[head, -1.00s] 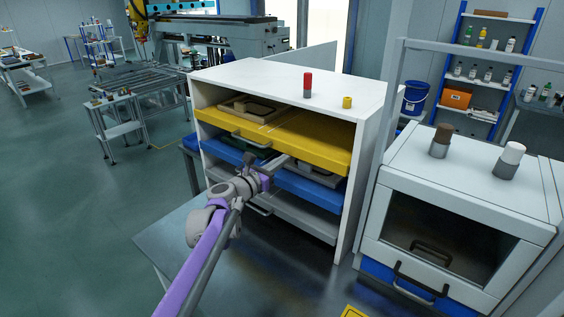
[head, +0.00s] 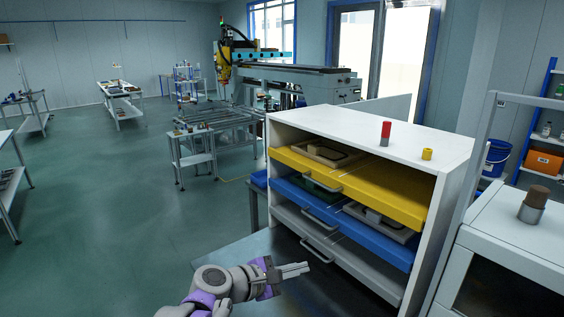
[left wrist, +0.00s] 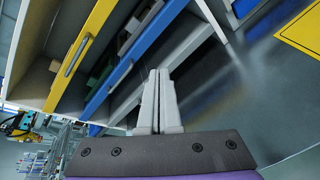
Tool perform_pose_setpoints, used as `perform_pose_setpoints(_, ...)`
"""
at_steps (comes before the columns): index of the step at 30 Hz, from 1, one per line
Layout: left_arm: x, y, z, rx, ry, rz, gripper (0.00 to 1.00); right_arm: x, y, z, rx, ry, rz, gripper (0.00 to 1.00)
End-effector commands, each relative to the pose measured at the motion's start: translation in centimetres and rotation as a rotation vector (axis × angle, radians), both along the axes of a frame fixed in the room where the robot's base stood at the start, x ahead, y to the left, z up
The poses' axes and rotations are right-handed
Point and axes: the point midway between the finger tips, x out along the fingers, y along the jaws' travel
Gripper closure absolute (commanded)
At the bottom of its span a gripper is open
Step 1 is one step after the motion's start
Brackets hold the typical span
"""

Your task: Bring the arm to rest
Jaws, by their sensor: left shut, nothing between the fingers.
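My left gripper (head: 294,270) is at the lower middle of the head view, in front of the drawer cabinet (head: 452,148) and apart from it. Its two fingers are together with nothing between them; they also show closed in the left wrist view (left wrist: 158,100). The cabinet holds a yellow drawer (head: 390,192), a blue drawer (head: 385,243) and a grey drawer (head: 350,272). The yellow and blue drawers stick out somewhat, and parts lie in them. My right gripper is not in view.
A red-topped cylinder (head: 385,133) and a small yellow one (head: 427,154) stand on the cabinet. A white box (head: 500,230) with a brown-topped cylinder (head: 534,204) is at the right. The dark tabletop (head: 235,257) lies below my arm. Open floor is at the left.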

Motion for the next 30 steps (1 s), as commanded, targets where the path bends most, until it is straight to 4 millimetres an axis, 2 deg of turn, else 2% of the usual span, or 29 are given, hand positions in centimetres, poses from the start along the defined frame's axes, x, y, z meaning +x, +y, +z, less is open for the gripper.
perform_pose_setpoints(1, -2.8, 1.9, -1.6, 0.151, -0.072, -0.042, 1.00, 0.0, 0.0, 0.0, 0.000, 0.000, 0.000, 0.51)
perform_pose_setpoints(5, -9.3, 6.9, -6.4, 0.577, -0.254, -0.204, 1.00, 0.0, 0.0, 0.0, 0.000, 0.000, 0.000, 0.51)
perform_pose_setpoints(9, -16.2, 13.0, -11.7, 1.006, -0.392, -0.431, 1.00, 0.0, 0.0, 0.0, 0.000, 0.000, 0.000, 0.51)
perform_pose_setpoints(12, -20.3, 17.1, -14.8, 1.255, -0.446, -0.601, 1.00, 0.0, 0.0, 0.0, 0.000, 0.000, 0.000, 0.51)
perform_pose_setpoints(15, -23.4, 20.3, -17.1, 1.437, -0.471, -0.751, 1.00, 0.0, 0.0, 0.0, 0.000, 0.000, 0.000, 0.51)
perform_pose_setpoints(18, -25.2, 22.4, -18.4, 1.551, -0.480, -0.857, 1.00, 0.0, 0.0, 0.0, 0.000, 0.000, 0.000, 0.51)
perform_pose_setpoints(21, -26.1, 23.4, -19.0, 1.602, -0.482, -0.910, 1.00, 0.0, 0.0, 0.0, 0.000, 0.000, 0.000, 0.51)
perform_pose_setpoints(30, -26.1, 23.4, -19.0, 1.604, -0.481, -0.913, 1.00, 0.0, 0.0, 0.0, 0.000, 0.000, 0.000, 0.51)
